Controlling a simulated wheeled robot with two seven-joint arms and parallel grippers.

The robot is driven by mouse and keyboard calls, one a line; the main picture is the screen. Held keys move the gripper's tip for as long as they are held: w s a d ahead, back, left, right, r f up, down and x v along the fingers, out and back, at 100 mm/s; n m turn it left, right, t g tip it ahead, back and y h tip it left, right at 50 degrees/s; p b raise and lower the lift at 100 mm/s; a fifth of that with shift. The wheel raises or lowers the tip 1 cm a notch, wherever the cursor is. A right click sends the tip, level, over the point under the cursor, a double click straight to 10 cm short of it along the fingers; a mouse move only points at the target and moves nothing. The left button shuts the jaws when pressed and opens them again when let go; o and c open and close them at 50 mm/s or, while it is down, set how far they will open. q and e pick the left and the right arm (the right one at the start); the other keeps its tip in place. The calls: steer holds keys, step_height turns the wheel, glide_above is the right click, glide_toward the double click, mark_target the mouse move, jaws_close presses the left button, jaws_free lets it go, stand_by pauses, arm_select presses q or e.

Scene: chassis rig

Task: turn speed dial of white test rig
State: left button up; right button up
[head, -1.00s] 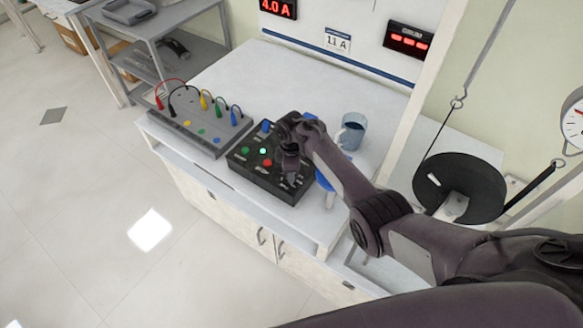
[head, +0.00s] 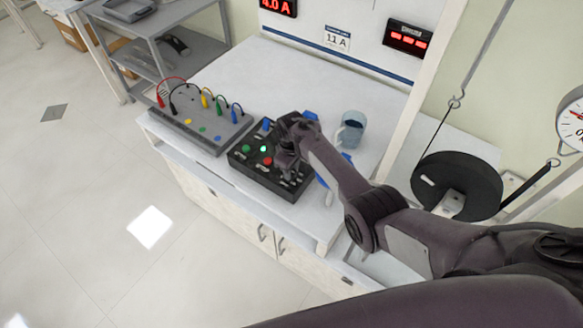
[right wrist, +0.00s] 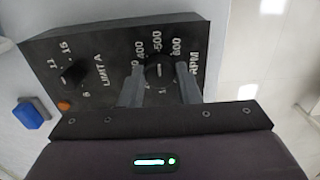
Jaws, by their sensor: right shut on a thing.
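The speed dial (right wrist: 159,70) is a dark round knob with a pale mark, on a scale lettered RPM. Its mark lies near the 500 in the right wrist view. My right gripper (right wrist: 161,88) has a finger on either side of the knob and is shut on it. The dial belongs to a black control box (head: 243,160) on the white bench. In the head view my right gripper (head: 287,170) reaches down to the box's right part and hides the dial. My left gripper is not in view.
A second knob (right wrist: 73,73), marked LIMIT A, sits beside the dial. A grey box with coloured leads (head: 190,133) stands left of the control box. A glass mug (head: 351,129) stands behind my right arm. A black disc (head: 457,180) hangs at the right.

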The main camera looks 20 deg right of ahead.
stand_by(0.3)
steer(key=o, duration=1)
steer(key=shift+r, duration=3.9)
